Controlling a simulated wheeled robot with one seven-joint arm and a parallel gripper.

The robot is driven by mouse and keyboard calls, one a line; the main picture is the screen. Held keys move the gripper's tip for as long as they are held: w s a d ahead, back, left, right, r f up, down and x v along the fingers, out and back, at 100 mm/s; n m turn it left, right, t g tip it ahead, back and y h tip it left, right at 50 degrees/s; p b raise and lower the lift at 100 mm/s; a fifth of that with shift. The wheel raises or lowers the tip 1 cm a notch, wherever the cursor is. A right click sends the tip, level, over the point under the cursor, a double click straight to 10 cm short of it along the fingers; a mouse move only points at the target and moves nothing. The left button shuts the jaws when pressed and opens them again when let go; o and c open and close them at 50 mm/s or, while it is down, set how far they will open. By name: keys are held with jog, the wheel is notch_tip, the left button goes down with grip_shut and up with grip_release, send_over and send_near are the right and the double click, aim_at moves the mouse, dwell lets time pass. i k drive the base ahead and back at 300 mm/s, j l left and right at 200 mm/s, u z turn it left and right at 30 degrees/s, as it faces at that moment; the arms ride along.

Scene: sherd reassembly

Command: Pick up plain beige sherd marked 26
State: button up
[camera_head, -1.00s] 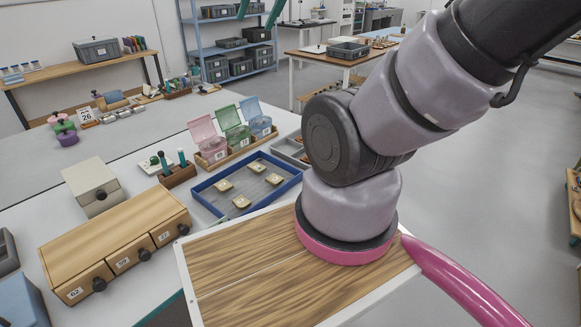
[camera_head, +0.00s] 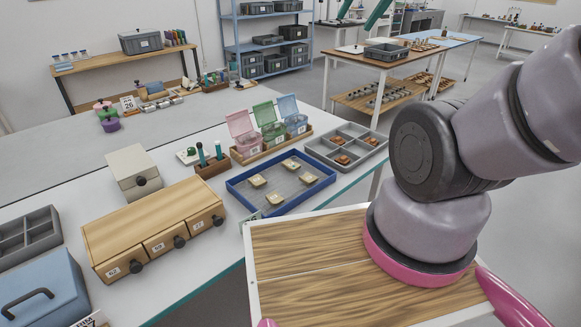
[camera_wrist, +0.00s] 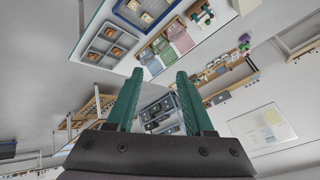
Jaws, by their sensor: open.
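Several beige sherds, among them a front one (camera_head: 275,198) and a back one (camera_head: 291,164), lie apart in the blue tray (camera_head: 238,197) on the white table. Their marks are too small to read, so I cannot tell which is 26. My gripper (camera_wrist: 158,75) is open and empty in the wrist view, with two green fingers spread. Its fingertips also show at the top of the head view (camera_head: 355,24), high up and well away from the tray. The blue tray shows at the top of the wrist view (camera_wrist: 125,12).
A grey compartment tray (camera_head: 318,143) with orange-brown sherds stands right of the blue tray. Open-lidded pink, green and blue boxes (camera_head: 270,130) stand behind. A wooden drawer unit (camera_head: 150,220) is at left.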

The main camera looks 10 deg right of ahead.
aim_at(292, 166)
jog(key=i+l+u, duration=0.1)
jog(key=l, duration=0.25)
jog(key=i+l+u, duration=0.25)
jog(key=l, duration=0.45)
jog(key=i+l+u, duration=0.15)
jog(key=l, duration=0.2)
jog(key=i+l+u, duration=0.1)
jog(key=l, duration=0.3)
jog(key=i, duration=0.05)
